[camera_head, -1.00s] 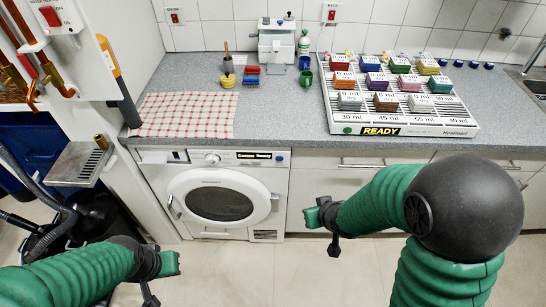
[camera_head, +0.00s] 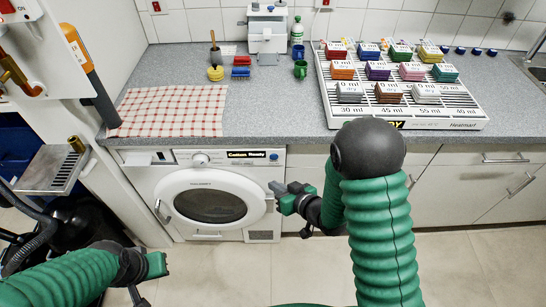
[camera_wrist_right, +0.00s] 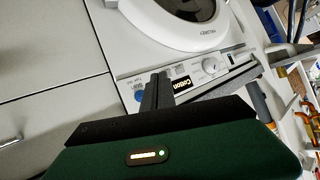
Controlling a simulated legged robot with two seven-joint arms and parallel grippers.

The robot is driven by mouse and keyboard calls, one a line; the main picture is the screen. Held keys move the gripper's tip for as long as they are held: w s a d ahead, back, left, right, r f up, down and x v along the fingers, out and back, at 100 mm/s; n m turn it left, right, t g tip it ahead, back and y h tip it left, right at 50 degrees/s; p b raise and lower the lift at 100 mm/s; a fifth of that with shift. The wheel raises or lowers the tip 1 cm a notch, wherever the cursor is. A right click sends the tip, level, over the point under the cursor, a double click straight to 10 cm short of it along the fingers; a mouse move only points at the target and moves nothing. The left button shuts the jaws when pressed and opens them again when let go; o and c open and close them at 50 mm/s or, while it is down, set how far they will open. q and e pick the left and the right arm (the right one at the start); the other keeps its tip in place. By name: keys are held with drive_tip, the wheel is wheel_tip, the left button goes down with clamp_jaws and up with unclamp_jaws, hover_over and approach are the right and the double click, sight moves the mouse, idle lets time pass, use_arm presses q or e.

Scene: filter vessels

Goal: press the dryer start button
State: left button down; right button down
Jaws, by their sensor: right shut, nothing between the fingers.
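The white dryer (camera_head: 165,185) stands under the counter, with a round door and a top panel whose display reads "Cotton Ready" (camera_head: 252,155). A small blue button (camera_head: 273,156) sits at the right end of the panel; it also shows in the right wrist view (camera_wrist_right: 140,95), beside the dark fingers. My right gripper (camera_head: 276,189) is shut and empty, in front of the dryer's right side and below the blue button in the picture. No contact can be made out. My left gripper (camera_head: 158,265) is low at the left, and its jaws cannot be read.
Drawers (camera_head: 470,180) stand right of the dryer. A metal drip tray (camera_head: 50,170) juts out at left. The floor in front is clear.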

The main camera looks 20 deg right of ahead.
approach(267, 160)
drive_tip(key=x, duration=0.4)
drive_tip(key=shift+s+a+f, duration=0.2)
drive_tip(key=shift+s, duration=0.05)
drive_tip(key=shift+p, duration=0.35)
idle(1.4)
drive_tip(key=shift+w+d, duration=0.15)
drive_tip(key=shift+w, duration=0.2)
